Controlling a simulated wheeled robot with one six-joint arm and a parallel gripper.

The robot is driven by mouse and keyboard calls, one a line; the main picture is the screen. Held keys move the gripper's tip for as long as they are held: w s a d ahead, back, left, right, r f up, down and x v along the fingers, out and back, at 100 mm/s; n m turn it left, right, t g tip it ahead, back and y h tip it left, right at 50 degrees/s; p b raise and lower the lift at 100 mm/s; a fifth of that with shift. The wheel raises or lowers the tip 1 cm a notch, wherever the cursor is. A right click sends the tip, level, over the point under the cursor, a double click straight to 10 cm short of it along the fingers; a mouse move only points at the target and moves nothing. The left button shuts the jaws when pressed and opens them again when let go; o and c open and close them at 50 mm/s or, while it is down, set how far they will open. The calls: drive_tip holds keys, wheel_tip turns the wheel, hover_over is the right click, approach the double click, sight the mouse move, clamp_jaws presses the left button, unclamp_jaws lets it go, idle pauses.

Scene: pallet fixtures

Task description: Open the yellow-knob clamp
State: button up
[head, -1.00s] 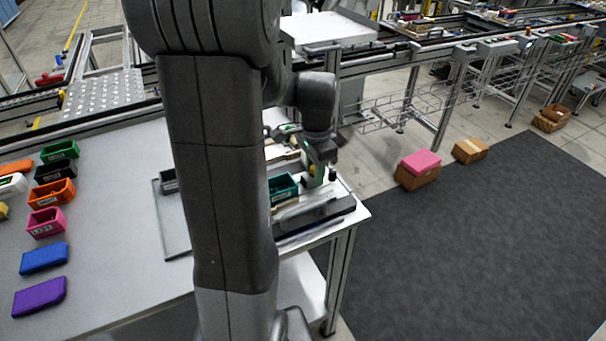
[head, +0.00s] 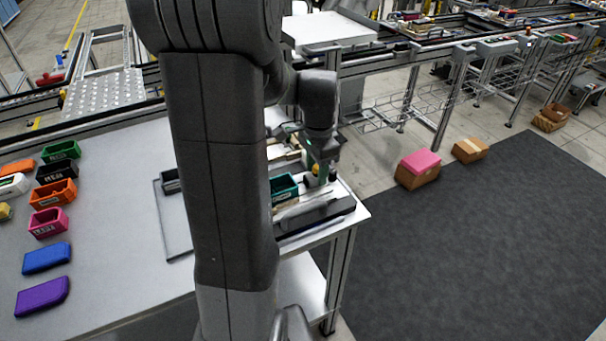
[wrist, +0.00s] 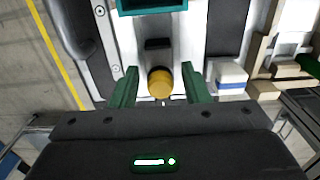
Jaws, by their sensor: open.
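The yellow knob (wrist: 161,83) of the clamp shows in the middle of the wrist view, in front of a small black block (wrist: 157,44) on a pale plate. My gripper (wrist: 160,97) is open, with one green finger on each side of the knob and a visible gap on both sides. In the head view my gripper (head: 320,172) is over the fixture at the table's right end, and the knob shows as a small yellow spot (head: 316,169) by the fingers. My arm hides part of the fixture there.
A teal bin (head: 284,187) sits on the fixture close to my gripper; its edge also shows at the top of the wrist view. Several coloured bins and blocks lie on the table's left side. A white and blue block (wrist: 232,78) lies right of my fingers.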

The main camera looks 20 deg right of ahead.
drive_tip(key=shift+r+p, duration=2.85)
drive_tip(key=shift+r, duration=0.9)
drive_tip(key=shift+o, duration=0.5)
